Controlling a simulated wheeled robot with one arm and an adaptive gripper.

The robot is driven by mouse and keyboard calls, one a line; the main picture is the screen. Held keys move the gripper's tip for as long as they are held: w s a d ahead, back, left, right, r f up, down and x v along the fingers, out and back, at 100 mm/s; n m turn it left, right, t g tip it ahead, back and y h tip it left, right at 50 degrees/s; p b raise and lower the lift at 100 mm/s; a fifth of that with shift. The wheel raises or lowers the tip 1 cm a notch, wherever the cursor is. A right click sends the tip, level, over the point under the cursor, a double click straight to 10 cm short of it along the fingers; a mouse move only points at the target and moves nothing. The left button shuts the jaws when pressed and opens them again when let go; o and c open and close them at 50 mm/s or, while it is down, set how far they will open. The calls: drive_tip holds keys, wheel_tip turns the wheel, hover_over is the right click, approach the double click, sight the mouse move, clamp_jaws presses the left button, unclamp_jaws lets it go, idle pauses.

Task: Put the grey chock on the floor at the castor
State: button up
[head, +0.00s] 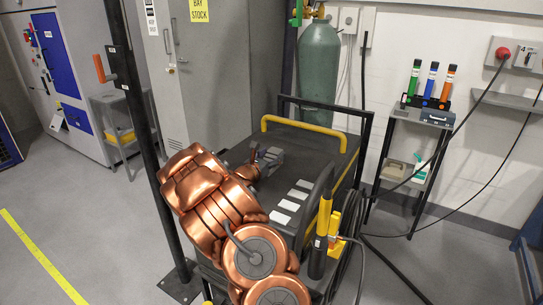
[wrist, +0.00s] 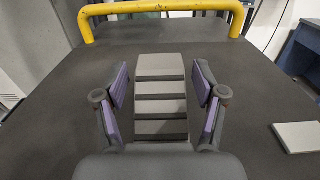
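The grey chock (wrist: 161,98), a stepped wedge, lies on the dark top of a cart (wrist: 60,90). In the wrist view it sits between the two purple-padded fingers of my gripper (wrist: 161,82). The fingers are open on either side of it, with a narrow gap at each side. In the head view the chock (head: 271,155) is small and partly hidden by my gripper (head: 262,162) and arm. The castor is not in view.
A yellow handle (head: 312,129) rises at the cart's far end. Pale plates (head: 290,206) lie on the cart top. A green gas cylinder (head: 319,62) stands behind. A dark post (head: 136,110) stands to the left. Clear floor (head: 100,225) lies at left.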

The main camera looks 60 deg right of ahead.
drive_tip(key=shift+o, duration=0.2)
drive_tip(key=shift+r, duration=0.2)
drive_tip(key=a+b, duration=0.2)
drive_tip(key=a, duration=0.9)
drive_tip(key=shift+s+a+b, duration=0.15)
drive_tip(key=shift+s+b, duration=0.05)
drive_tip(key=shift+b, duration=0.15)
drive_tip(key=shift+a, duration=0.4)
drive_tip(key=shift+s, duration=0.1)
